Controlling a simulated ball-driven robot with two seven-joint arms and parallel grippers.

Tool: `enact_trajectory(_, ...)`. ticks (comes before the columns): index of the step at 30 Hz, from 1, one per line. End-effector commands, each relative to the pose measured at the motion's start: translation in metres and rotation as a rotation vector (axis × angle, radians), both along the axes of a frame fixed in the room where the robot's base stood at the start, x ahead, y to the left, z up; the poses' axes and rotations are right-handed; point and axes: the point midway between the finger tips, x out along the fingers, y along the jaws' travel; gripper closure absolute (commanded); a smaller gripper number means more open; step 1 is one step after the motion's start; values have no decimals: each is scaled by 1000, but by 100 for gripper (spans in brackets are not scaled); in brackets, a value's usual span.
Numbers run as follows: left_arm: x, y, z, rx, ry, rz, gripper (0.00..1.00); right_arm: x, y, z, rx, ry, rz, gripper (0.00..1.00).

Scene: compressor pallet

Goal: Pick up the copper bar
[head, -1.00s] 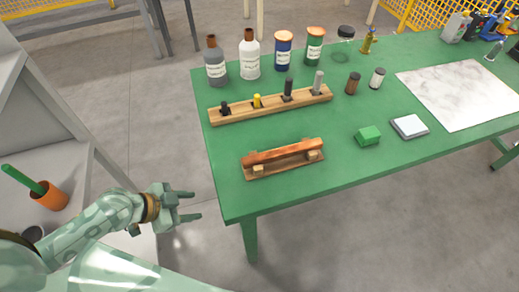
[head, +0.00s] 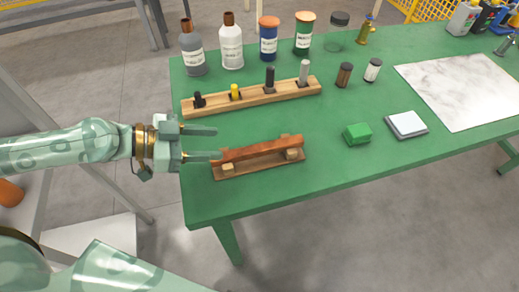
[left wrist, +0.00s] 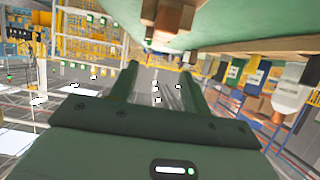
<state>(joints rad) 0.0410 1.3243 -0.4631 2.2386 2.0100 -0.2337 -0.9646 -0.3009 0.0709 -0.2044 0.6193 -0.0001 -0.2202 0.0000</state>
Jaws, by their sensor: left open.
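The copper bar (head: 258,147) is a long reddish-brown bar. It lies across two small light blocks on a wooden stand (head: 262,164) near the left front of the green table. My left gripper (head: 219,143) is open, its two fingers pointing right at the bar's left end. In the head view the lower finger overlaps or comes very close to that end; I cannot tell whether they touch. In the left wrist view my open fingers (left wrist: 158,72) have nothing visible between them, and a brown block-like end (left wrist: 172,17) shows beyond them at the top. My right gripper is not in view.
A wooden rack (head: 250,97) with several upright pieces stands behind the bar, near the upper finger. Bottles and jars (head: 232,45) line the back. A green block (head: 357,134) and a white-topped scale-like pad (head: 406,124) lie to the right. Bare table surrounds the stand's front.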

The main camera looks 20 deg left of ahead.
Motion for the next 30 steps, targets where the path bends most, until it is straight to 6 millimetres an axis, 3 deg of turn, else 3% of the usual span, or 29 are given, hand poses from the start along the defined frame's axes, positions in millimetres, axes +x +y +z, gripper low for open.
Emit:
enact_trajectory(2, 5, -6, -2, 0, -7, -4, 53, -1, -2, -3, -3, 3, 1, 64)
enact_trajectory(7, 20, -31, -3, -6, -12, -3, 53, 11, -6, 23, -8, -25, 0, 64)
enact_trajectory(17, 35, -54, -25, -4, -1, -1, 53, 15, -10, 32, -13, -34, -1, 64)
enact_trajectory(24, 51, -84, -42, -5, -2, -1, 53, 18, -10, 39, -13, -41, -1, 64)
enact_trajectory(30, 54, -89, -47, -1, -1, -1, 53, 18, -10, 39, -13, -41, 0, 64)
